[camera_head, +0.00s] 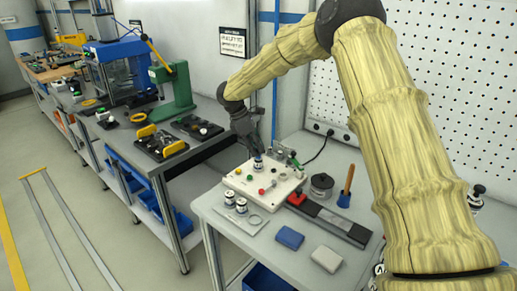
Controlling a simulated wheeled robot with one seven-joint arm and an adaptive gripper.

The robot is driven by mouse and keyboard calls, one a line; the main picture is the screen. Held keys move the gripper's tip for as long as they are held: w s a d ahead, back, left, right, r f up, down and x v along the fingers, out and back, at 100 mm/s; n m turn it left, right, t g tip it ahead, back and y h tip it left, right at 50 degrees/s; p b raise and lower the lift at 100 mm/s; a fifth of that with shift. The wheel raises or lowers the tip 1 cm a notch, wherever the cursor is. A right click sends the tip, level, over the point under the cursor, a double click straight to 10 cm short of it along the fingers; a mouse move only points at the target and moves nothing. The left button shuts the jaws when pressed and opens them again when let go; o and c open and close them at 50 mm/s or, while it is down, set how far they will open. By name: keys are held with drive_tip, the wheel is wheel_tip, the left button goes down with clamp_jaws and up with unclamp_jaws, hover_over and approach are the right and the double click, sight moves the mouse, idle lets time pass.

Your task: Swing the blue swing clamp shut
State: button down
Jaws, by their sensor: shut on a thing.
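My gripper (257,150) points down over the white fixture box (258,197) on the near bench. It is shut on a small blue, white and dark piece (258,164) that stands on or just above the box top. The piece is too small to tell whether it is the blue swing clamp or a jar-like part. A green and metal clamp-like part (283,155) is just right of the fingers at the box's back edge. No other clearly blue clamp can be made out, and my gripper hides part of the box's back.
Coloured buttons dot the box top. Two small jars (235,203) stand on a plate at its left. A pegboard stands behind.

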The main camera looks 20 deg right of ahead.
drive_tip(key=shift+w+r, duration=0.1)
drive_tip(key=shift+r, duration=0.05)
drive_tip(key=c, duration=1.3)
unclamp_jaws()
drive_tip(key=shift+a, duration=0.1)
drive_tip(key=v, duration=1.2)
